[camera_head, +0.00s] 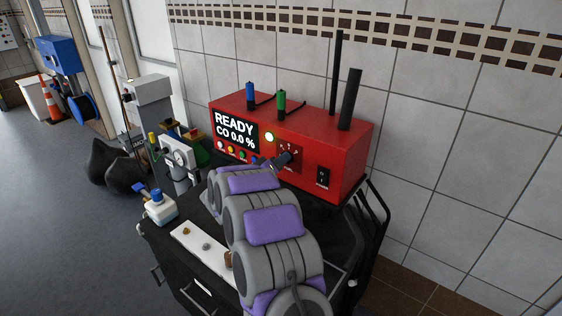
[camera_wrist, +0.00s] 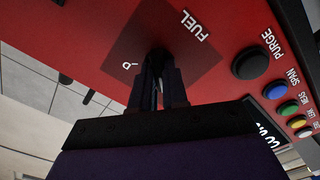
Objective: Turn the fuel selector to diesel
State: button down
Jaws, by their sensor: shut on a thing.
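The red analyzer box (camera_head: 348,148) stands on a black cart against the tiled wall. Its dark selector panel carries the word FUEL (camera_wrist: 197,26) and a letter D (camera_wrist: 129,65) in the wrist view. My gripper (camera_wrist: 159,84) reaches the panel and is shut on the dark fuel selector knob (camera_wrist: 157,56). The fingers hide most of the knob, so its pointing direction cannot be told. In the head view my gripper (camera_head: 283,160) meets the front of the box, left of the power switch (camera_head: 322,178).
The wrist view shows the black PURGE button (camera_wrist: 250,63) and several coloured buttons beside the selector. The display (camera_head: 236,131) reads READY, CO 0.0 %.

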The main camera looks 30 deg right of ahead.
jog(key=shift+w+a, duration=0.1)
jog(key=shift+s+f+m+b, duration=0.15)
jog(key=shift+m+b, duration=0.25)
jog(key=shift+m, duration=4.5)
jog(key=shift+s+f+m+b, duration=0.1)
jog(key=shift+m+b, duration=0.3)
jog(key=shift+m, duration=4.5)
jog(key=c, duration=1.1)
grip_release()
jog(key=shift+s+a+r, duration=0.1)
jog(key=shift+a+r, duration=0.05)
jog(key=shift+r, duration=0.05)
jog(key=shift+c, duration=0.2)
